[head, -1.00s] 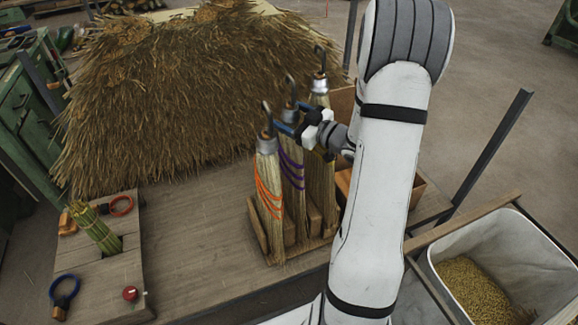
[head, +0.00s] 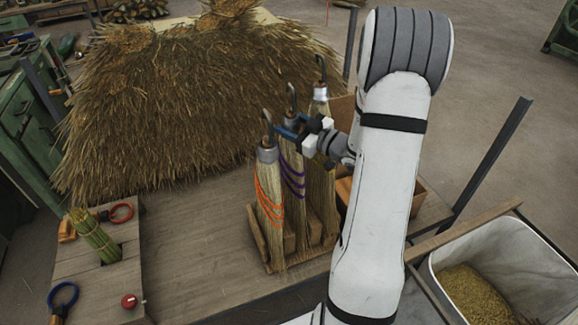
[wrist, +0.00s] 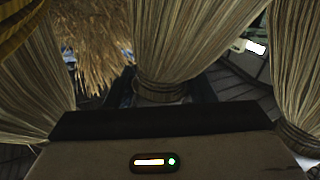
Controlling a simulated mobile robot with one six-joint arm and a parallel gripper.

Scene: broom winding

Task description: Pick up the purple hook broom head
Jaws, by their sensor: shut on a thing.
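The purple hook broom head (head: 291,185) stands upright in the middle of the wooden rack (head: 256,238), with purple bands on straw bristles and a metal hook on top. My gripper (head: 288,130) is shut on its neck, just below the hook. In the wrist view its bound neck (wrist: 163,90) sits between my dark fingers. The orange-banded broom head (head: 270,205) stands in front to the left. Another hook broom head (head: 321,190) stands behind to the right, partly behind my gripper. The foot of the purple one is partly hidden by its neighbours.
A large straw pile (head: 190,100) lies behind the rack. A board at the left holds a green-tinted bundle (head: 96,236), a red ring (head: 121,212) and a red knob (head: 129,301). A bin of grain (head: 470,295) stands at the lower right. The tabletop left of the rack is clear.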

